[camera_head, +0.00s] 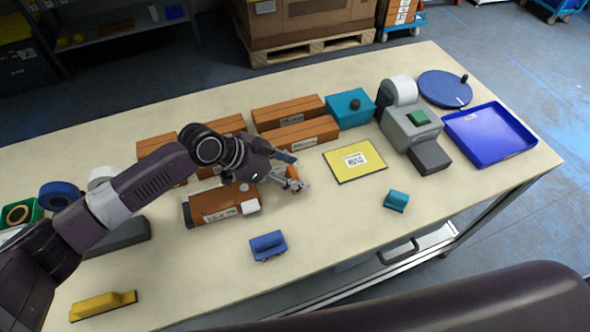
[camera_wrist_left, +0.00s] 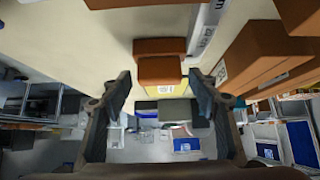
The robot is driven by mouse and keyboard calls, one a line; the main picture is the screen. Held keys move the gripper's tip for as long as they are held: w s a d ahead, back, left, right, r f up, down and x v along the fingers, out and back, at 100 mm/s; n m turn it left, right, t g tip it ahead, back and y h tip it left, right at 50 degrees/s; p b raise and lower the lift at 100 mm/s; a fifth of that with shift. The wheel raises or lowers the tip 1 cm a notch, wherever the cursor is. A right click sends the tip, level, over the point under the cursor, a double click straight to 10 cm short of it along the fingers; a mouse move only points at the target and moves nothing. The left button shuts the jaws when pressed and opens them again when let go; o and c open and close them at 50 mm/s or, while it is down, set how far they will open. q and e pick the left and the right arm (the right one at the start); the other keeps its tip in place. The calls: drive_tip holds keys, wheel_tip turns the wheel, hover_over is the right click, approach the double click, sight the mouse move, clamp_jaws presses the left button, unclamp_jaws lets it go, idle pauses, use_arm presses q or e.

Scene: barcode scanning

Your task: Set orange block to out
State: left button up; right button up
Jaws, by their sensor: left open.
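A small orange block (camera_head: 292,173) stands on the table in the head view, partly hidden by my left gripper (camera_head: 296,172). In the left wrist view the orange block (camera_wrist_left: 160,68) shows ahead, centred between the two spread fingers of the left gripper (camera_wrist_left: 160,78). The left gripper is open and low over the table; I cannot tell whether a finger touches the block. A blue open tray (camera_head: 490,135) lies at the right end of the table. My right gripper is not in view.
Several brown boxes (camera_head: 299,134) stand behind the gripper.

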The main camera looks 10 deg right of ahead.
use_arm(q)
drive_tip(key=v, duration=1.1)
drive_tip(key=shift+a+r, duration=0.2)
drive_tip(key=shift+r, duration=0.05)
